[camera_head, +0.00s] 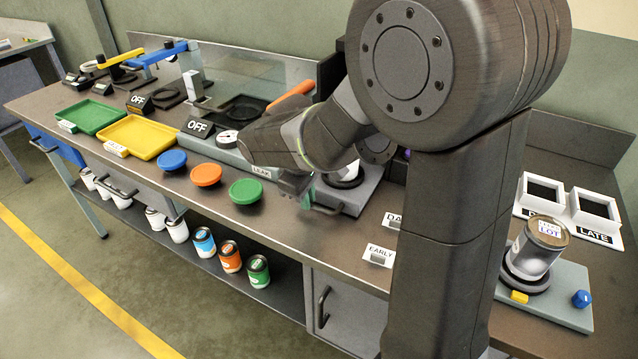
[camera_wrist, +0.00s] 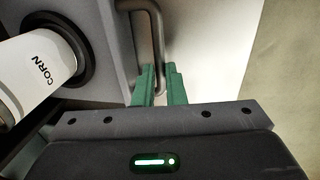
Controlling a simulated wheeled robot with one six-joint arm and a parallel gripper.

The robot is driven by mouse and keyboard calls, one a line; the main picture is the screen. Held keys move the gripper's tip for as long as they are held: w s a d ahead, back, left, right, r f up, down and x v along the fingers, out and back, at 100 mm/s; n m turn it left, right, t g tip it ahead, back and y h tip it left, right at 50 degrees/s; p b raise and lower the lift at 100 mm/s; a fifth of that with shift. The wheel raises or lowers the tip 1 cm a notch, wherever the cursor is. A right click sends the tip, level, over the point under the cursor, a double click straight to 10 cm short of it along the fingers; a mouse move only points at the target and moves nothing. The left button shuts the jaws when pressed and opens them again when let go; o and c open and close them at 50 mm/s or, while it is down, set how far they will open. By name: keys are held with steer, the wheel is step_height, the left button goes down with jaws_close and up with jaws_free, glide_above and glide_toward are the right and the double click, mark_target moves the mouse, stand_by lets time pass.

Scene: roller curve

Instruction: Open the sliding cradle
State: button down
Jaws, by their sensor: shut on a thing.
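The sliding cradle (camera_head: 358,197) is a grey block on the bench, partly hidden behind my arm. It has a dark bar handle (camera_head: 326,209) at its front; the handle also shows in the wrist view (camera_wrist: 153,22). A white can (camera_head: 350,172) sits in a black ring on the cradle. In the wrist view the can (camera_wrist: 45,68) reads CORN. My gripper (camera_head: 306,196) is at the handle. Its green fingers (camera_wrist: 161,76) are shut on the handle bar, one on each side.
A green lid (camera_head: 246,191), orange lid (camera_head: 206,174) and blue lid (camera_head: 172,160) lie left of the gripper. An EARLY sign (camera_head: 380,255) stands to the right. A LOT can (camera_head: 537,248) stands on a stand at far right. Several cans stand on the shelf below.

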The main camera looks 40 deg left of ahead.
steer(key=shift+s, duration=0.25)
steer(key=c, duration=1.5)
jaws_free()
steer(key=r, duration=0.4)
steer(key=s+r, duration=0.1)
steer(key=r, duration=0.4)
steer(key=s+r, duration=0.1)
steer(key=r, duration=0.3)
steer(key=shift+s+d+r+p, duration=0.15)
steer(key=shift+d+r+p, duration=0.15)
steer(key=shift+d+p, duration=0.1)
